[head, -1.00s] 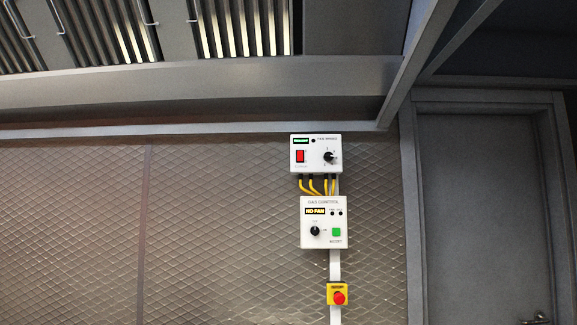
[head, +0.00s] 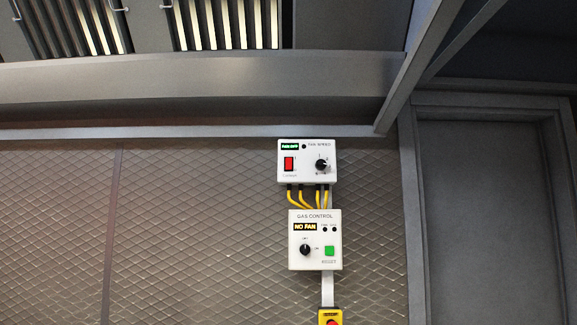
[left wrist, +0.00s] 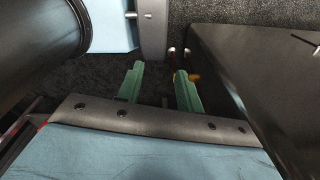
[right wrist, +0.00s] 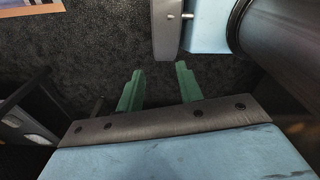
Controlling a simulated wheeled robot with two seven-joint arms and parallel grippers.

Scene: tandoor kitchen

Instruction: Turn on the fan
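The fan speed box (head: 307,161) is a white panel on the wall in the head view, right of centre. It has a red rocker switch (head: 289,164), a black knob (head: 321,165) and a small display with green lettering (head: 290,146). No gripper shows in the head view, so neither is near the box there. My left gripper (left wrist: 160,85) is open in the left wrist view, with nothing between its green fingers. My right gripper (right wrist: 159,82) is open and empty in the right wrist view, above a dark floor.
Below hangs a white gas control box (head: 315,240) reading "NO FAN", joined by yellow cables (head: 300,197). A yellow box with a red button (head: 330,318) is cut off below it. The hood (head: 200,85) juts above. A grey door (head: 485,210) stands right.

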